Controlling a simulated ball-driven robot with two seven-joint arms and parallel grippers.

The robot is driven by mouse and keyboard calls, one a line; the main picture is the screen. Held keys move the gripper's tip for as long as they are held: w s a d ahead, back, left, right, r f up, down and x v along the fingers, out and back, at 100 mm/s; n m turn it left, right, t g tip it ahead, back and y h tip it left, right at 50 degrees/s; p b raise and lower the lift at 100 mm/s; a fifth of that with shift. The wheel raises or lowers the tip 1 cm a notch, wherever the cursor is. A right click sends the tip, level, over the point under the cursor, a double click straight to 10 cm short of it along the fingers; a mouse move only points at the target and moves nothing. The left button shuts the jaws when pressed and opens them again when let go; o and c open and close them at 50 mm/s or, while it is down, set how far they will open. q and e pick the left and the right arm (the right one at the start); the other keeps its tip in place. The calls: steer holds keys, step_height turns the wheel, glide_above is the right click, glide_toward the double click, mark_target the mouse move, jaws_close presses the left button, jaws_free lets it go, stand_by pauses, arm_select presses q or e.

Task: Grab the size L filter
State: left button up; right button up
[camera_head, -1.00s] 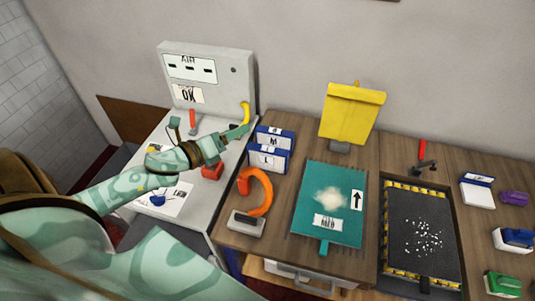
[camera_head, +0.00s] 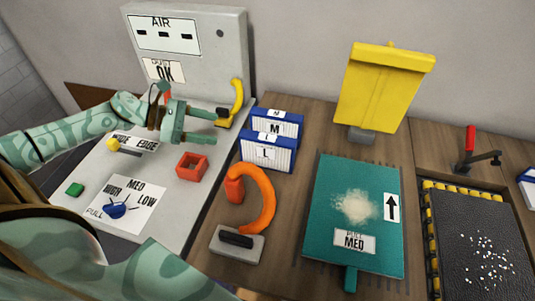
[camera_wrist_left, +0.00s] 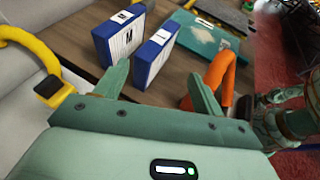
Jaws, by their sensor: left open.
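The size L filter (camera_head: 267,153) is a white pleated block with a blue frame, upright on the wooden bench, its L label facing me. The size M filter (camera_head: 277,124) stands just behind it. My left gripper (camera_head: 213,126) is open and empty, to the left of both filters, with its fingers pointing right towards them. In the left wrist view the L filter (camera_wrist_left: 155,58) is ahead of the open fingers (camera_wrist_left: 160,82), apart from them, and the M filter (camera_wrist_left: 122,38) is to its left. Green parts of mine show at the right edge there; the right jaws cannot be made out.
An orange hook-shaped handle (camera_head: 267,200) stands in front of the L filter. A yellow handle (camera_head: 237,100) is beside my left gripper, and a red square holder (camera_head: 192,166) is below it. A teal panel (camera_head: 330,235) lies to the right.

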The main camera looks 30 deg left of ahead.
arm_select(q)
glide_toward(265, 137)
steer(key=x, duration=0.8)
steer(key=shift+w+d+f, duration=0.1)
steer(key=shift+w, duration=0.1)
jaws_close()
